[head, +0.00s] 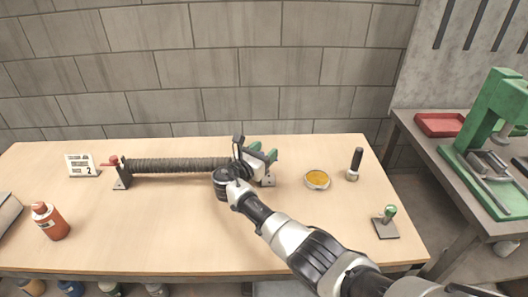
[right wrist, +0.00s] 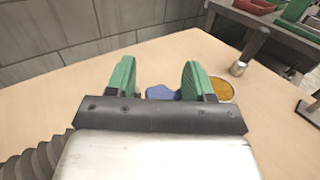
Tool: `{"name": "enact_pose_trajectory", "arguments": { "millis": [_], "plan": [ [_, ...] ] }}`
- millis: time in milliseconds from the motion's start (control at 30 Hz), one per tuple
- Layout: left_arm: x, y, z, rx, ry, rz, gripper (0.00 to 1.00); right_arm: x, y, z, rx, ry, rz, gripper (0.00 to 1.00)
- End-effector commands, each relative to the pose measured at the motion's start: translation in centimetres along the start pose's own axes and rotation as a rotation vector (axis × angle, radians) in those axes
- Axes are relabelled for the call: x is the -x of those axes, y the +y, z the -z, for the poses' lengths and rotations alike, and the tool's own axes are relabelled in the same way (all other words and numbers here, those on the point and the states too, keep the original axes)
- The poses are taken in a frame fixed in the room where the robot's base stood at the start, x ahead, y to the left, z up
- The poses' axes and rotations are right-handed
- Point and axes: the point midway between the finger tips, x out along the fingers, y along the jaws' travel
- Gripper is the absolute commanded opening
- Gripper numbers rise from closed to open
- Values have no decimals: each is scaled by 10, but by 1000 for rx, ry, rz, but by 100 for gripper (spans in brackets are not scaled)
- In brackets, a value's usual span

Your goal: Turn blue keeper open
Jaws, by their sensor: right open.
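A dark ribbed mesh tube (head: 178,165) lies across the table, held between two end stands. The left stand (head: 121,180) carries a red keeper (head: 112,160). The right stand (head: 268,181) is mostly hidden behind my right gripper (head: 264,152). The blue keeper (right wrist: 162,92) shows in the right wrist view, between and beyond the two green fingers of that gripper (right wrist: 158,76). The fingers are spread, with a gap between them. I cannot tell whether they touch the keeper. In the head view the keeper is hidden by my gripper. My left gripper is not in view.
Right of the tube are a yellow-filled round dish (head: 317,179), a black-handled tool (head: 355,164) and a green-knobbed piece (head: 387,220). A red bottle (head: 50,221) and a number card (head: 82,166) stand at the left. The table (head: 150,240) is clear in front of the tube.

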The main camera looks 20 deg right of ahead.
Motion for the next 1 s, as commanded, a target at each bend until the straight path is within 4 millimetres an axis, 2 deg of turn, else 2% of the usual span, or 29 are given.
{"name": "enact_pose_trajectory", "arguments": {
  "millis": [167,500,633,800,1000],
  "plan": [
    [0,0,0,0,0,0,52,10,0,1,0,0,-1,52],
    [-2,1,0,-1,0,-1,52,76,1,2,0,2,-3,52],
    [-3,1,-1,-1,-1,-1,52,95,0,1,0,2,-2,52],
    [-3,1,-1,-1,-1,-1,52,107,0,0,0,0,-1,52],
    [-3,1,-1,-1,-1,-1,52,108,0,0,0,0,0,52]
  ]
}}
